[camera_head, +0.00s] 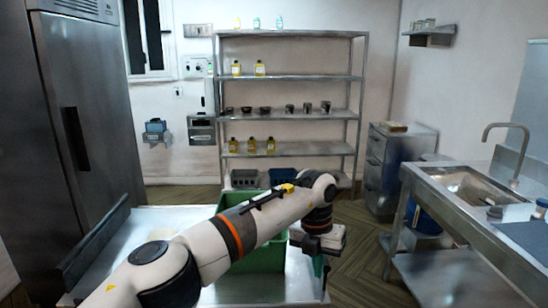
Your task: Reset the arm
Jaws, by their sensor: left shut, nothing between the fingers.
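My left arm, white with orange bands, reaches from the bottom left across the middle of the view. Its left gripper (318,268) points down at the right edge of a green bin (262,262) on the metal table. The gripper is shut with nothing visible in it. My forearm hides much of the bin and its inside. I cannot tell whether the gripper touches the bin. My right arm and right gripper are not in view.
The metal table (225,292) lies below my arm. A steel shelf (290,77) with bottles and bowls stands at the back wall. A fridge (85,110) is on the left, a sink counter (440,185) on the right. Wooden floor (352,255) is clear between table and counter.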

